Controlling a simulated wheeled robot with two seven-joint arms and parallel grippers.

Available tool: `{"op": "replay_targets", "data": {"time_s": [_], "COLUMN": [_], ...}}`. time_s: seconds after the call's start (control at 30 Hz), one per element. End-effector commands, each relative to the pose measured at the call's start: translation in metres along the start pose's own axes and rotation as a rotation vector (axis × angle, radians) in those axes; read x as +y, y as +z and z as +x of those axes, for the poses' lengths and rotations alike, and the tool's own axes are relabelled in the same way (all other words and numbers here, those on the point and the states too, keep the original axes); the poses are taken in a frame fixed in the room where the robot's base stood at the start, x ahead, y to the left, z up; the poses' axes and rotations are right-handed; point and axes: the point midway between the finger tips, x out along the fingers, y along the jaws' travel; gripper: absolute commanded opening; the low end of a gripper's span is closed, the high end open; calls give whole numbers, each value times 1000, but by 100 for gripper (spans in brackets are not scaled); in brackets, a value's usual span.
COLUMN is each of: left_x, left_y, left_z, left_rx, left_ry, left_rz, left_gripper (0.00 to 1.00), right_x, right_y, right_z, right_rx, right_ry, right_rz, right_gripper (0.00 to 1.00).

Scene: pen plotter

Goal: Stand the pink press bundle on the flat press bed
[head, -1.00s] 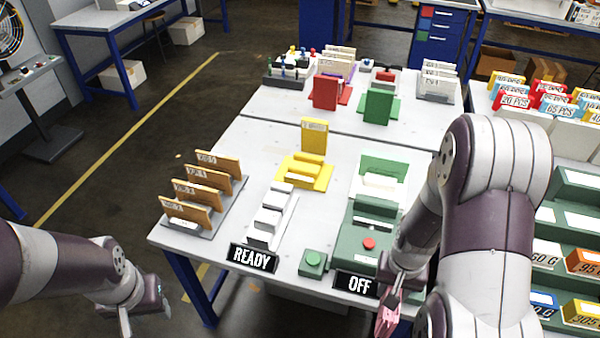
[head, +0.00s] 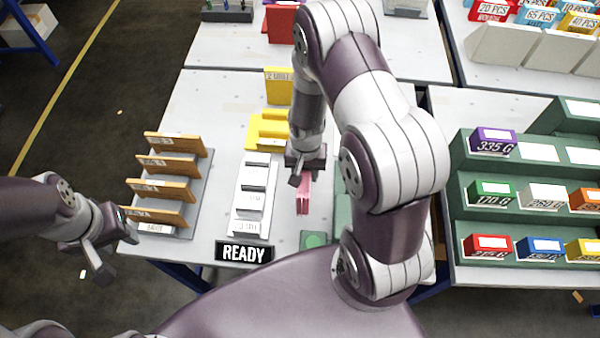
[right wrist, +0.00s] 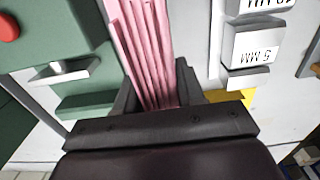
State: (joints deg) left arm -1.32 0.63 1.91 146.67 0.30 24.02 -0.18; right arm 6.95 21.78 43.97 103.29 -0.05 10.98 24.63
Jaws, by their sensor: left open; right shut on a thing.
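The pink press bundle (head: 303,198) hangs from my right gripper (head: 305,175), which is shut on it above the table between the white stepped block and the green machine. In the right wrist view the bundle (right wrist: 143,45) shows as several long pink strips between the fingers (right wrist: 160,90). The green machine (head: 342,207) is mostly hidden behind my right arm in the head view. Its green body (right wrist: 50,35) and red button (right wrist: 8,27) show in the right wrist view. I cannot make out its flat bed. My left gripper (head: 100,250) is open and empty, left of the table.
A white stepped block (head: 250,200) stands left of the bundle, behind a READY sign (head: 244,251). A rack of orange cards (head: 175,180) is further left. A yellow holder (head: 268,130) is behind. A green button box (head: 313,240) sits at the front edge.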

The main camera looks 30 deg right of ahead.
Motion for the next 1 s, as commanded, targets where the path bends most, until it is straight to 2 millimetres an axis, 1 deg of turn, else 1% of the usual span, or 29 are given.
{"op": "replay_targets", "data": {"time_s": [0.03, 0.1, 0.2, 0.3, 0.67, 0.7, 0.73, 0.77, 1.0], "left_x": [0, 0, 0, 0, 0, 0, 0, 0, 0], "left_y": [0, 0, -1, -1, 0, -1, -1, -1, -1], "left_z": [-2, -3, -7, -9, -5, -6, -6, -6, -6], "left_rx": [0, 0, 0, 0, 0, 0, 0, 0, 0], "left_ry": [0, 0, 0, 0, 0, 0, 0, 0, 0], "left_rz": [0, 0, 0, 0, 0, 0, 0, 0, 0], "left_gripper": [43, 43, 43, 43, 43, 43, 43, 43, 43], "right_x": [-5, -8, -9, -9, -9, -9, -9, -9, -9], "right_y": [-2, -3, -2, -3, -3, -3, -3, -3, -3], "right_z": [2, 9, 28, 42, 50, 49, 48, 48, 48], "right_rx": [0, -2, -4, -2, 0, 0, 0, 0, 0], "right_ry": [0, 1, 2, 1, 0, 0, 0, 0, 0], "right_rz": [-2, 0, 1, 1, 1, 1, 1, 1, 1], "right_gripper": [2, 2, 2, 2, 2, 48, 58, 64, 64]}}
